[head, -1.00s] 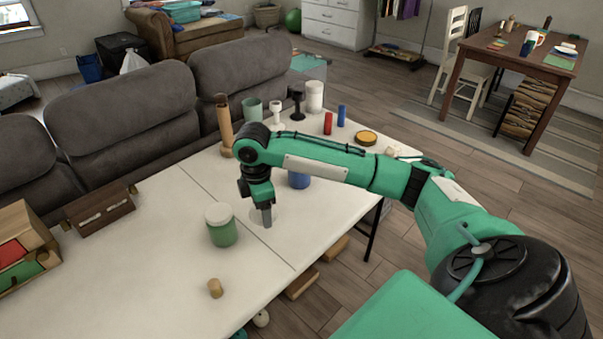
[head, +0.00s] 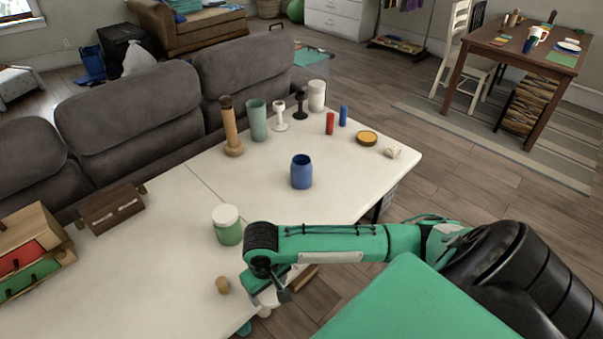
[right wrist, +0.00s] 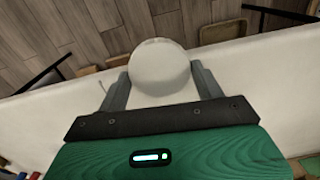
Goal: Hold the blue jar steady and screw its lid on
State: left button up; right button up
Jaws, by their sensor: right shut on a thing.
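The blue jar (head: 302,178) stands upright on the white table, its mouth open and dark, with no lid on it. My right gripper (head: 270,295) is near the table's front edge, left of and nearer than the jar, well apart from it. In the right wrist view my right gripper (right wrist: 160,85) is shut on a round white lid (right wrist: 160,68), one finger on each side. In the head view the lid is mostly hidden by the gripper. My left gripper is not in view.
A green jar with a white lid (head: 228,226) and a small wooden cylinder (head: 222,285) stand near my right gripper. Behind the blue jar are a wooden mill (head: 232,130), a green cup (head: 258,122) and several small items. The table (head: 250,185) is clear around the blue jar.

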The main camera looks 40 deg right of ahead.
aim_at(300, 167)
jog(key=l+u, duration=0.15)
jog(key=l, duration=0.45)
jog(key=l+u, duration=0.1)
jog(key=l, duration=0.5)
jog(key=l+u, duration=0.15)
jog(key=l, duration=0.45)
jog(key=k+l+u, duration=0.1)
jog(key=l, duration=0.45)
jog(key=k+l+u, duration=0.15)
jog(key=l, duration=0.45)
jog(key=l+u, duration=0.1)
jog(key=l, duration=0.45)
jog(key=k, duration=0.05)
